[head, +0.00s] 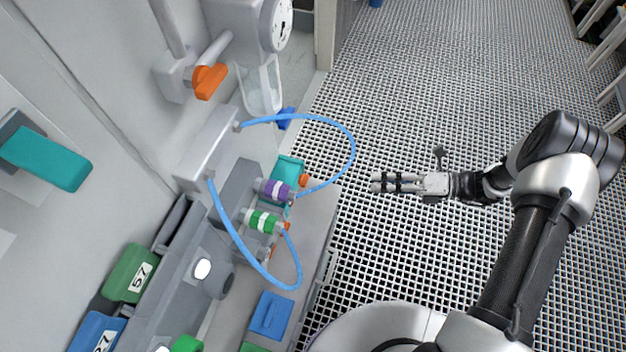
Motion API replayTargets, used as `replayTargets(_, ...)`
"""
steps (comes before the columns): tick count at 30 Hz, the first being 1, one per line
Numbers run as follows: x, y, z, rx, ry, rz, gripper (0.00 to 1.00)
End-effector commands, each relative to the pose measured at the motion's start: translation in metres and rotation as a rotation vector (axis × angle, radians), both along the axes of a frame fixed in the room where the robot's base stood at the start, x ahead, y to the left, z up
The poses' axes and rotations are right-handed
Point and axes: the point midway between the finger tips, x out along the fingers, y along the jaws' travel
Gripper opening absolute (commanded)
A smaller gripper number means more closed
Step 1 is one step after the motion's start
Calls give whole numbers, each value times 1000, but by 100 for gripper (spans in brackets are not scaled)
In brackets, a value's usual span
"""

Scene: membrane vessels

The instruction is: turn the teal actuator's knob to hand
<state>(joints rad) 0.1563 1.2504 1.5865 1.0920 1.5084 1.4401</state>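Two teal things show in the head view. One is a teal block (287,169) behind the purple-banded fitting, partly hidden by it and the blue hose; a small orange part (304,181) sits by its right end. The other is a larger teal piece (45,158) on a grey mount at the left wall. I cannot tell which is the actuator, and no knob setting is readable. My gripper (375,182) is over the grating floor, right of the fittings and apart from them, with its fingers pointing left. The fingers lie close together; their opening is unclear. Nothing shows between them.
Blue hoses (352,140) loop out toward my gripper from the purple (275,189) and green (262,221) fittings. An orange valve handle (209,82) and a round gauge (276,25) are at the top. A blue block (270,316) is below. The grating floor (420,100) is clear.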

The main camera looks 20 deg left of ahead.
Motion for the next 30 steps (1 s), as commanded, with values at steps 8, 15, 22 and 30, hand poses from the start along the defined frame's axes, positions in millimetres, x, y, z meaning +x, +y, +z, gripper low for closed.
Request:
replayTargets(8,-8,8,-75,89,349,-171,30)
replayTargets(15,-12,14,-92,113,438,-212,30)
replayTargets(22,-17,49,-92,111,439,-208,30)
replayTargets(30,-24,109,-92,112,438,-208,30)
